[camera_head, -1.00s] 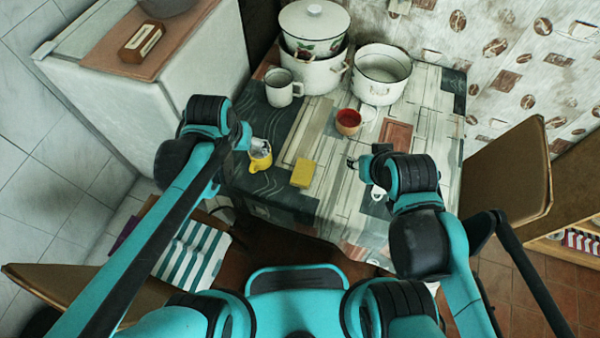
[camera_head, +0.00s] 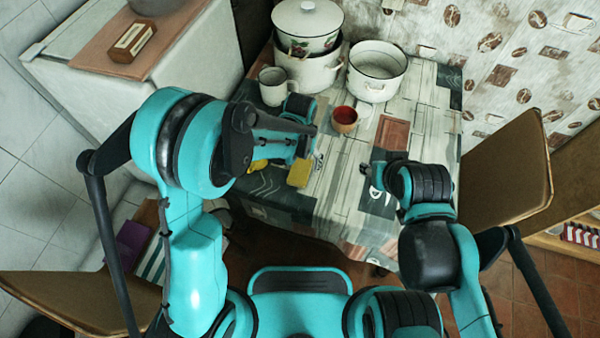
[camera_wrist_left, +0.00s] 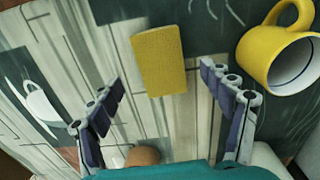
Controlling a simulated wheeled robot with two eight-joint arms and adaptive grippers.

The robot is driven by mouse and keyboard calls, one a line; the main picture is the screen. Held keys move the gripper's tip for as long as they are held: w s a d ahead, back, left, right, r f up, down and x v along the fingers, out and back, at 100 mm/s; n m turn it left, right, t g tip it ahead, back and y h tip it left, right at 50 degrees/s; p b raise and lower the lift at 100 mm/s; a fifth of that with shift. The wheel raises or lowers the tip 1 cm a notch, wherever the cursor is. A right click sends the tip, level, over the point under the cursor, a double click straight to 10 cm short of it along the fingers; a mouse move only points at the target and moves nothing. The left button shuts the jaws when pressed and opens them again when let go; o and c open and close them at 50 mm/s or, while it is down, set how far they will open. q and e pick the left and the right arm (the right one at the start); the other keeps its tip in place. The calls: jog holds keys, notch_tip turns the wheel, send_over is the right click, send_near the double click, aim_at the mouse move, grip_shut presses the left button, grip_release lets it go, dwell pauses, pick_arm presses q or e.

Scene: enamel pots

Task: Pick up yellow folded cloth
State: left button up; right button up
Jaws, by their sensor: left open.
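The yellow folded cloth (camera_head: 299,174) lies flat on the patterned table (camera_head: 335,200), near its front left part. In the left wrist view the cloth (camera_wrist_left: 159,60) shows whole, lying just beyond and between the fingertips. My left gripper (camera_head: 315,160) is over the table right by the cloth, partly hidden by its own arm. In the left wrist view the left gripper (camera_wrist_left: 161,78) is open and empty, with a finger on each side. My right gripper (camera_head: 366,172) is over the table to the right of the cloth; its fingers are too small to read.
A yellow mug (camera_wrist_left: 277,55) stands beside the cloth; my left arm mostly hides it in the head view. A red-and-tan cup (camera_head: 345,118), a white mug (camera_head: 273,87), a white pot (camera_head: 376,72) and a lidded pot (camera_head: 308,45) stand farther back.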

aim_at(300, 170)
pick_arm(q)
jog(key=f+b, duration=0.1)
jog(key=f, duration=0.3)
jog(key=shift+w+b, duration=0.2)
jog(key=shift+b, duration=0.1)
jog(key=shift+r, duration=0.1)
jog(key=shift+c, duration=1.2)
jog(key=c, duration=0.9)
